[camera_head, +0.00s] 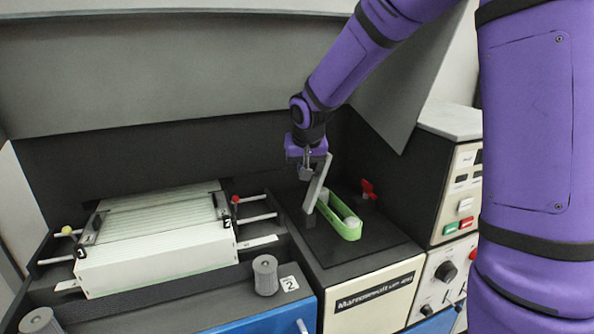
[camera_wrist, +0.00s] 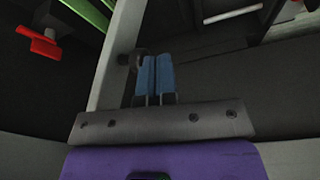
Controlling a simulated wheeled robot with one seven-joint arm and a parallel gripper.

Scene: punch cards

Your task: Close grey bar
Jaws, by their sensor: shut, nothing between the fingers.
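The grey bar (camera_head: 317,184) stands tilted up at the left side of the green holder (camera_head: 346,223) on the black top of the machine. It also shows in the wrist view as a long pale bar (camera_wrist: 118,50) running up from the fingers. My gripper (camera_head: 306,174) is shut and empty, pointing down at the bar's upper left side. In the wrist view its blue fingertips (camera_wrist: 155,75) are together, close beside the bar. I cannot tell whether they touch it. The bar's lower end meets the machine top beside the holder.
A red lever (camera_head: 368,189) stands right of the holder. A white card stack (camera_head: 155,245) lies on the left between rails. A grey cylinder (camera_head: 265,275) stands in front. A control panel (camera_head: 460,200) rises on the right, and a dark wall is behind.

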